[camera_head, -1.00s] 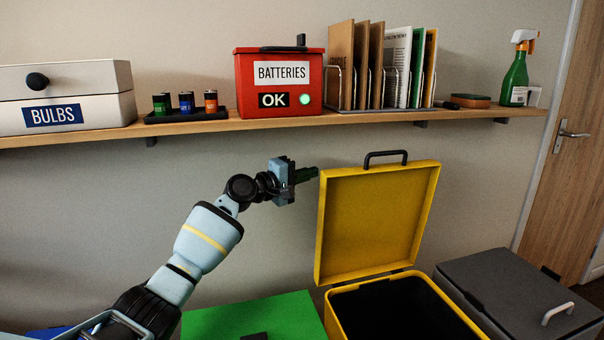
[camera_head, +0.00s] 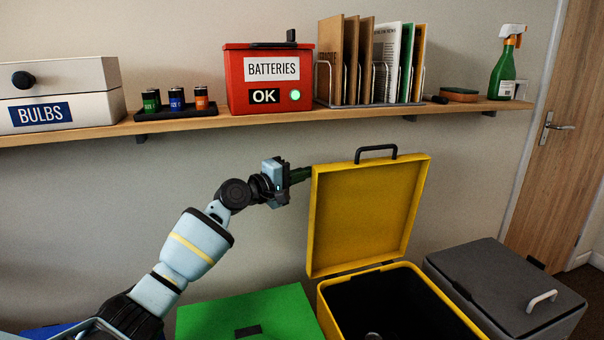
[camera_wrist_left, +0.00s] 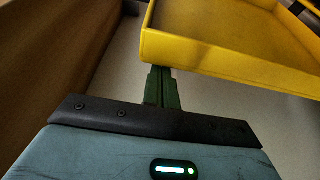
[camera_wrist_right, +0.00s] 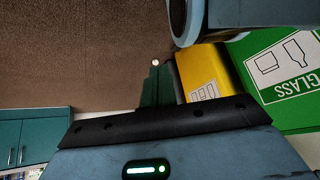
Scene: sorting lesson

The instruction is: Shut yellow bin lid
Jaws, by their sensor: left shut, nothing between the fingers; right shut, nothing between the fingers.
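The yellow bin (camera_head: 402,306) stands at the lower middle of the head view with its dark inside showing. Its yellow lid (camera_head: 362,215) stands upright, open, with a black handle (camera_head: 375,150) on its top edge. My left gripper (camera_head: 308,173) is shut and empty at the lid's upper left edge. In the left wrist view the fingertips (camera_wrist_left: 162,72) meet or nearly meet the lid's rim (camera_wrist_left: 225,62); I cannot tell whether they touch. My right gripper (camera_wrist_right: 156,68) is shut and empty, seen only in its own wrist view, with the yellow bin's front (camera_wrist_right: 200,75) beyond it.
A shelf (camera_head: 240,118) runs above the lid, bearing a red batteries box (camera_head: 268,80), file folders and a spray bottle (camera_head: 503,70). A shut green bin (camera_head: 255,312) stands left of the yellow bin, a shut grey bin (camera_head: 490,280) right of it.

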